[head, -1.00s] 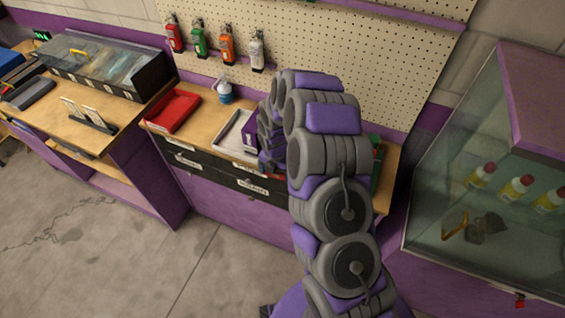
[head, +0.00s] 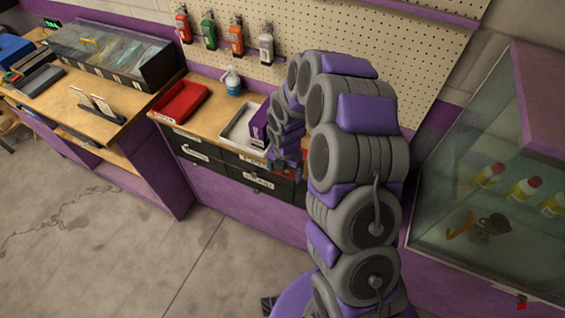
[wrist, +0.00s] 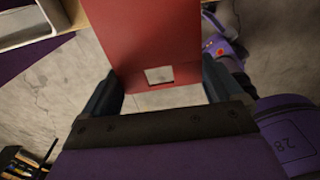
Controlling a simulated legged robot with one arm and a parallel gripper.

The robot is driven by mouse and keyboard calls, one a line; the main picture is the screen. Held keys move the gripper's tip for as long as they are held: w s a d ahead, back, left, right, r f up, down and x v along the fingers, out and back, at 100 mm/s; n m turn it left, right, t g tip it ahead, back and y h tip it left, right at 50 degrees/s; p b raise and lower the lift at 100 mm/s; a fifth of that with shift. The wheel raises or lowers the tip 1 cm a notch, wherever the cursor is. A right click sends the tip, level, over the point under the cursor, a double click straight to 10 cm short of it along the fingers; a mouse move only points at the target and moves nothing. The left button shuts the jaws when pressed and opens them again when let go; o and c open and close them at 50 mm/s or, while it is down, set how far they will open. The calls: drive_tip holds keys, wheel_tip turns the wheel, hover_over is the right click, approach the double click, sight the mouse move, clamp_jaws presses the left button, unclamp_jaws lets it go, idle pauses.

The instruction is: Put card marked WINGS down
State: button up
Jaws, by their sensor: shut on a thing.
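My gripper (wrist: 160,82) is shut on a flat red card (wrist: 140,38), which stands between its two dark fingers in the wrist view. The card has a small pale rectangular patch or opening near its lower edge. No WINGS lettering can be read on it. In the head view my gripper (head: 284,165) hangs at the front of the drawer bench, just below the purple box, and is small and partly hidden by my arm. A dark slotted holder (head: 103,112) with two pale cards (head: 92,99) standing in it is on the left bench; their markings are too small to read.
The drawer bench holds a red tray (head: 181,102), a white tray (head: 240,124), a purple box (head: 259,127) and a spray bottle (head: 233,82). A glass display case (head: 470,180) stands at right. Bare floor (head: 120,255) lies in front of the benches.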

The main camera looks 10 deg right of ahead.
drive_tip(key=s+r, duration=0.1)
drive_tip(key=s, duration=1)
drive_tip(key=shift+s+d, duration=0.15)
drive_tip(key=shift+d, duration=0.15)
drive_tip(key=shift+r, duration=0.1)
